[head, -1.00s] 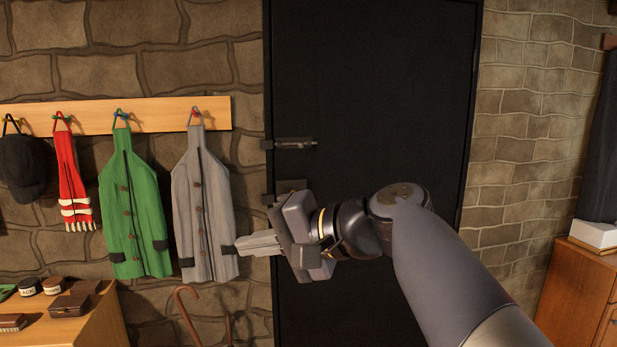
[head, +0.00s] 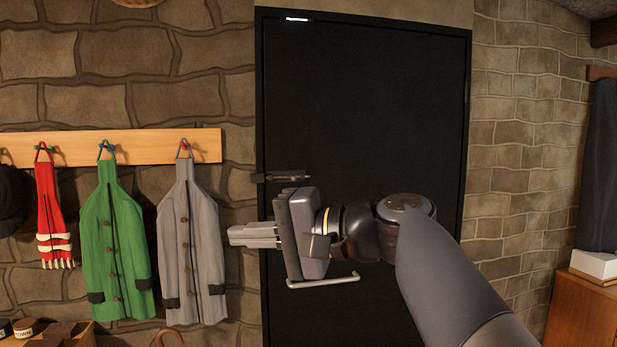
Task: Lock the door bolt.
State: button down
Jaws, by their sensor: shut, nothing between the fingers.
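The black door (head: 370,110) stands shut in its frame in the head view. The door bolt (head: 287,178) is a small dark metal bar at the door's left edge, lying across toward the frame. I cannot tell how far its bar is slid. My gripper (head: 234,235) is shut and empty, pointing left. Its fingers are below the bolt in the picture, apart from it, in front of the door's left edge and the wall. A silver lever handle (head: 325,281) shows below my gripper, and the gripper body hides part of the door around it.
A wooden coat rail (head: 120,146) on the stone wall at left holds a grey coat (head: 192,245), a green coat (head: 112,245), a red scarf (head: 50,215) and a dark cap (head: 10,205). A wooden cabinet (head: 580,315) with a white box (head: 596,263) stands at right.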

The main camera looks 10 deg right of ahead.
aim_at(293, 177)
jog(key=i+z, duration=0.25)
jog(key=i, duration=0.2)
jog(key=i+z, duration=0.2)
jog(key=i, duration=0.25)
jog(key=i+j+z, duration=0.25)
jog(key=i, duration=0.15)
jog(key=i+j+z, duration=0.2)
jog(key=i, duration=0.25)
